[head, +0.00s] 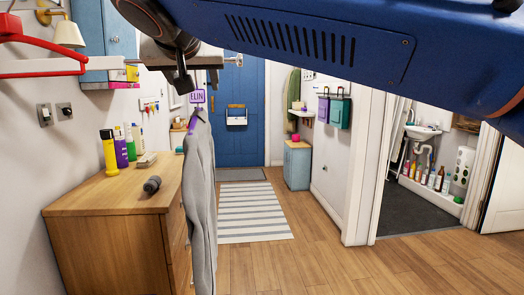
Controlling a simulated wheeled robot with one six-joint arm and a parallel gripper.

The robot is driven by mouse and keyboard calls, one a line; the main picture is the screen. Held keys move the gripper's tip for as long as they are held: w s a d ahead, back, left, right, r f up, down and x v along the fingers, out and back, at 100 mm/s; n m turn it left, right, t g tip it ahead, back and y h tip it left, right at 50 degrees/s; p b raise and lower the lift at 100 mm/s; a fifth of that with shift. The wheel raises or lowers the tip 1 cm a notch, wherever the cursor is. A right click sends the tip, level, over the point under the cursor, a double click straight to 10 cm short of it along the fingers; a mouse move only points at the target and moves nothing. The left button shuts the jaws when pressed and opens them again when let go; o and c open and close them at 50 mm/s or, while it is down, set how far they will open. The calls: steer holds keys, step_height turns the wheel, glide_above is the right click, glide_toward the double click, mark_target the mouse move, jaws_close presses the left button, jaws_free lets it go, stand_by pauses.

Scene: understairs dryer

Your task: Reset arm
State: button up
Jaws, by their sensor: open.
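My gripper (182,82) is at the upper left of the head view, at the end of my blue arm, which crosses the top of the picture. Its dark fingers point down and are open; I see nothing held between them. A grey garment (203,190) hangs just below and right of it, beside the wooden dresser, with a purple tag reading "ELIN" (197,97) at its top. Part of the rail area behind the gripper is hidden by it.
A wooden dresser (100,196) at left bears several bottles (120,147) and a dark grey object (152,185). A striped rug (245,211) and clear wooden floor (300,262) lead to a blue door (241,120).

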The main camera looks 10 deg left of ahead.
steer(key=d+f+g+h, duration=0.1)
steer(key=d+f+g, duration=0.1)
steer(key=d+f, duration=0.7)
steer(key=w+d+f+g+h, duration=0.1)
steer(key=d+f, duration=0.5)
steer(key=d, duration=0.7)
steer(key=d+f+g+h, duration=0.2)
steer(key=d+f, duration=0.5)
steer(key=d, duration=0.4)
steer(key=s+d+f+m+g, duration=0.1)
steer(key=s+d+f, duration=0.4)
steer(key=f, duration=0.4)
steer(key=s+d+f+m+g, duration=0.1)
steer(key=s+d+f, duration=0.5)
steer(key=s+f, duration=0.2)
steer(key=s+d+f+g+y, duration=0.1)
steer(key=s+d+f, duration=0.4)
steer(key=f, duration=0.4)
steer(key=shift+s+d+f+m, duration=0.35)
steer(key=shift+s+d+m, duration=0.05)
steer(key=shift+s, duration=0.4)
